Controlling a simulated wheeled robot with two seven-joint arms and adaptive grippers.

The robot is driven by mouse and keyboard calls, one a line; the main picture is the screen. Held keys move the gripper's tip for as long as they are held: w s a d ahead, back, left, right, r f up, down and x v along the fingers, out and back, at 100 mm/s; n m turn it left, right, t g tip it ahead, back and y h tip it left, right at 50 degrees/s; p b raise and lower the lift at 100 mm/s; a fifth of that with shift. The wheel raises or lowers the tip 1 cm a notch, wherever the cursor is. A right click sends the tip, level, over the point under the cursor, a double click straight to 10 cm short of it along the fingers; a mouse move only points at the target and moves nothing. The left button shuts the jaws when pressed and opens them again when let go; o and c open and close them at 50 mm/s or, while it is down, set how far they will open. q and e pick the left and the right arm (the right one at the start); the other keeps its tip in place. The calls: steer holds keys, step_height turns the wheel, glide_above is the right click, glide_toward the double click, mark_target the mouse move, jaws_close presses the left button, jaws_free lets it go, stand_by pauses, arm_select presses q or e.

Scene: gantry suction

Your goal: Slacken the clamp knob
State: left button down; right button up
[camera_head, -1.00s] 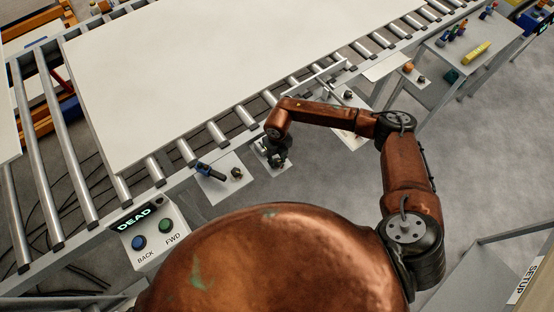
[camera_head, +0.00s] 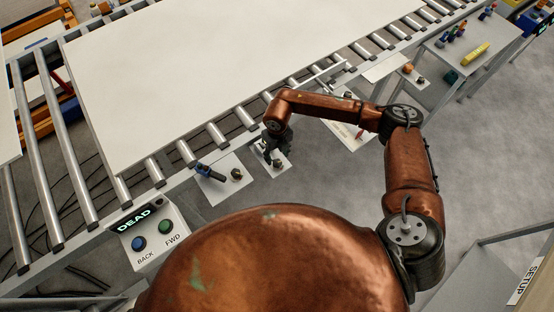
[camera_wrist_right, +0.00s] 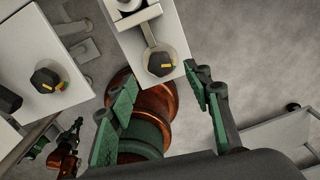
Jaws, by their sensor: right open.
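My right gripper (camera_head: 272,150) is above a small pale plate at the conveyor's near edge. In the right wrist view its green-padded fingers (camera_wrist_right: 165,110) are wide apart with nothing held between them. A dark round knob with a yellow mark (camera_wrist_right: 160,63) sits on a pale plate just beyond the fingertips, apart from them. In the head view a dark knob (camera_head: 277,163) shows on the plate by the gripper. No label shows which knob is the clamp knob. A small copper-and-black arm end, apparently my left gripper (camera_wrist_right: 60,150), shows at lower left; its jaws are unclear.
A plate with a blue lever (camera_head: 209,172) and another dark knob (camera_head: 236,173) lies to the left. A second marked knob (camera_wrist_right: 48,78) shows in the wrist view. A control box reading DEAD (camera_head: 150,232) stands nearer. A large white sheet (camera_head: 190,70) covers the rollers.

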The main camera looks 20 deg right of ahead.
mark_target(277, 162)
step_height(277, 162, up, 7)
stand_by(0.3)
steer(key=shift+r, duration=0.1)
